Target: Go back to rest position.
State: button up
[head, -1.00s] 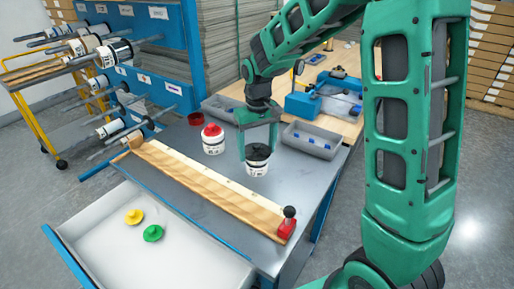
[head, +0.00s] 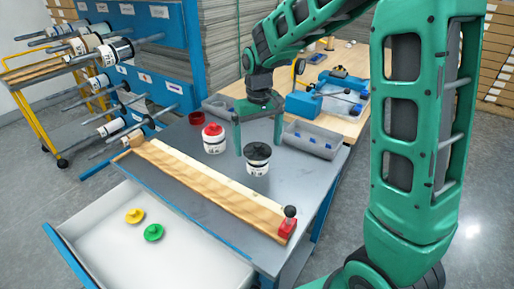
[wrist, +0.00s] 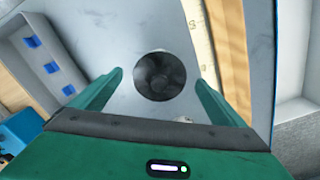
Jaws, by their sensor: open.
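My gripper (head: 258,146) is open and empty, its green fingers pointing down above the grey table (head: 300,183). A white roll with a black cap (head: 257,158) stands upright just below and in front of the fingers. In the wrist view its round black top (wrist: 160,76) sits between the two spread fingertips, apart from both. A white roll with a red cap (head: 214,138) stands to its left on the table.
A wooden strip (head: 200,184) with a red stop crosses the table front. An open white drawer (head: 115,255) holds a yellow and a green cap. Grey bins (head: 312,141) stand behind the rolls. A rack with rolls (head: 120,80) is at left.

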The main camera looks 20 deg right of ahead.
notch_tip(320, 180, up, 8)
jog(key=shift+r, duration=0.1)
jog(key=s+d+r+m, duration=0.1)
jog(key=s+d+m, duration=0.1)
jog(key=s+d, duration=0.7)
jog(key=s+d+f+m, duration=0.2)
jog(key=s+d, duration=0.2)
jog(key=s, duration=0.7)
jog(key=s+d+f+m, duration=0.2)
jog(key=s+d+m, duration=0.1)
jog(key=s, duration=0.8)
jog(key=shift+s+d+m, duration=0.25)
jog(key=shift+d+m, duration=0.05)
jog(key=shift+d, duration=0.5)
jog(key=shift+f, duration=0.1)
jog(key=shift+w+f, duration=0.25)
jog(key=shift+w, duration=0.4)
